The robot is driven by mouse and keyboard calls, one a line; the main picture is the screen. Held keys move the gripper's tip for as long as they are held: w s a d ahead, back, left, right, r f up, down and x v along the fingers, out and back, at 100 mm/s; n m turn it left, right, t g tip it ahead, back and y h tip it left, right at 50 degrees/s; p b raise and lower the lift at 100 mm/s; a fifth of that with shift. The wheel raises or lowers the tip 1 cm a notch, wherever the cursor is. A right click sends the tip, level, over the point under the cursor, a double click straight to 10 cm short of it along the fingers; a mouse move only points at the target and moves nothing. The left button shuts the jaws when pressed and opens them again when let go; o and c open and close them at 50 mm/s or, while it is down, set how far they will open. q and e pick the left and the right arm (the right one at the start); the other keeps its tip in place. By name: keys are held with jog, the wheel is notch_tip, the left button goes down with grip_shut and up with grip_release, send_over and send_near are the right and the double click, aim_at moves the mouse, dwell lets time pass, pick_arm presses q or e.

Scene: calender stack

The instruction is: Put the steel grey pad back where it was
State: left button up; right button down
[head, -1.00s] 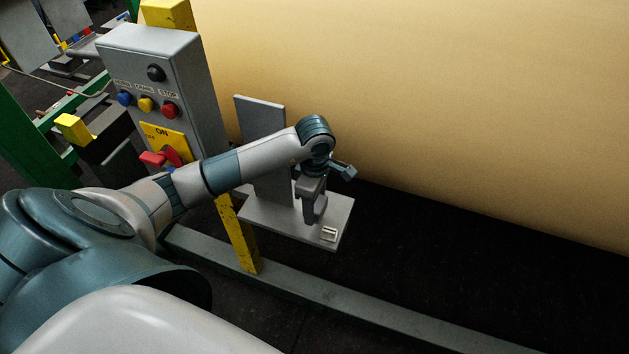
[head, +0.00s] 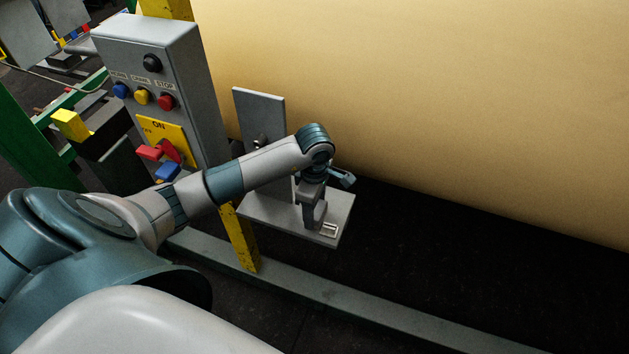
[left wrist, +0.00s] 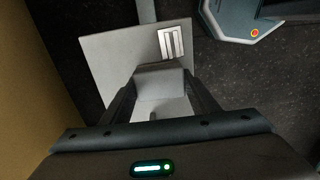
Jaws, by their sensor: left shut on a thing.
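My left gripper (head: 313,214) is over the light grey shelf plate (head: 262,217), pointing down. In the left wrist view its fingers (left wrist: 160,100) are shut on a grey block, the steel grey pad (left wrist: 160,82). In the head view the pad is hard to tell apart from the dark fingers. A pale rectangular frame (head: 329,230) lies on the shelf close beside the gripper's tip. It also shows in the left wrist view (left wrist: 171,43), just beyond the pad. I cannot tell whether the pad touches the shelf. My right gripper is not in view.
An upright grey plate (head: 262,112) with a small knob stands behind the shelf. A grey control box (head: 150,70) with coloured buttons and a red lever is at left. A yellow post (head: 240,240) and a low grey rail (head: 330,300) are in front. Dark floor is clear at right.

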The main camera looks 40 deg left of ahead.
pick_arm(q)
jog(key=shift+f+b, duration=0.5)
jog(key=shift+f, duration=0.05)
jog(key=o, duration=1)
jog(key=shift+r, duration=0.1)
jog(key=shift+r+p, duration=0.2)
jog(key=shift+p, duration=0.15)
jog(key=shift+r+p, duration=0.5)
jog(key=shift+p, duration=0.05)
notch_tip(320, 180, up, 5)
jog(key=shift+f+p, duration=0.15)
jog(key=shift+p, duration=1.05)
jog(key=shift+r, duration=3.5)
